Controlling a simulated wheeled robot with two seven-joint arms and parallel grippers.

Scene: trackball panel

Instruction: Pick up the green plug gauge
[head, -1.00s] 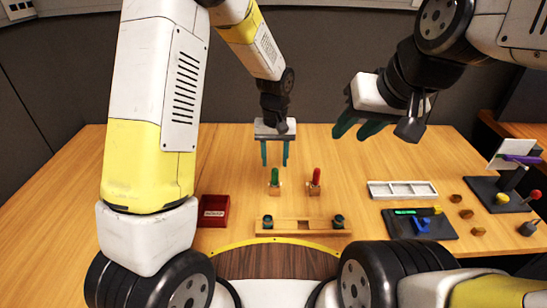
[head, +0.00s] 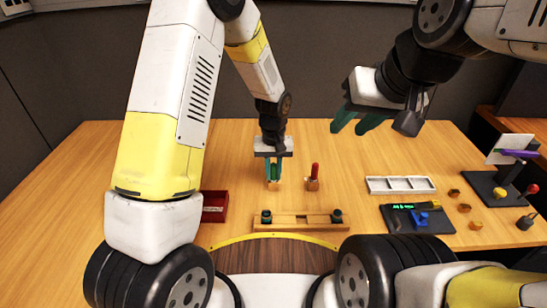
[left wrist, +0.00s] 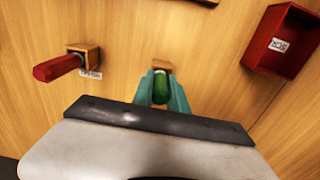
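The green plug gauge (head: 274,172) stands upright at its small wooden block (head: 273,186), left of a red-handled gauge (head: 315,170) in a similar block. My left gripper (head: 274,176) reaches down over it from above, one teal finger on each side. In the left wrist view the green handle (left wrist: 161,88) lies between the fingers (left wrist: 162,90), which sit close against it and look closed on it. The gauge's lower end is hidden. My right gripper (head: 356,122) is up in the air at the right, its fingers apart and empty.
A red bin (head: 215,207) stands to the left front. A wooden fixture (head: 300,221) with dark green end pieces lies in front of the gauges. A white tray (head: 400,185) and a dark panel (head: 440,222) lie to the right. The back of the table is clear.

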